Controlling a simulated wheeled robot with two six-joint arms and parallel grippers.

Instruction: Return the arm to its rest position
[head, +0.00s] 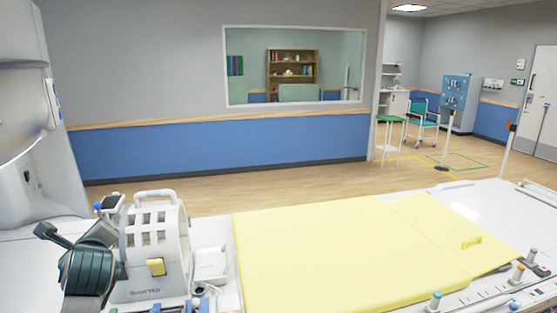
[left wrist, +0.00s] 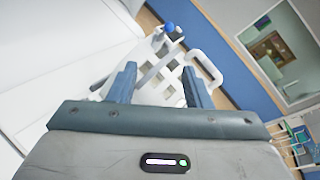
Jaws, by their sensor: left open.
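My left gripper (head: 74,234) is at the lower left of the head view, dark grey-green, beside the white slotted device with a top handle (head: 155,240). In the left wrist view its two fingers (left wrist: 158,76) are spread apart. The white slotted device (left wrist: 208,66) shows beyond and between them, with a blue knob (left wrist: 168,27) on a stem above. Nothing is seen held between the fingers. I cannot tell from these views whether a finger touches the device. My right gripper is not in view.
A table with a yellow pad (head: 330,255) fills the lower middle. A small white box (head: 210,264) lies between pad and device. A large white machine (head: 25,130) stands at the left. The wooden floor (head: 300,183) behind is open. A green stool (head: 391,120) stands far right.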

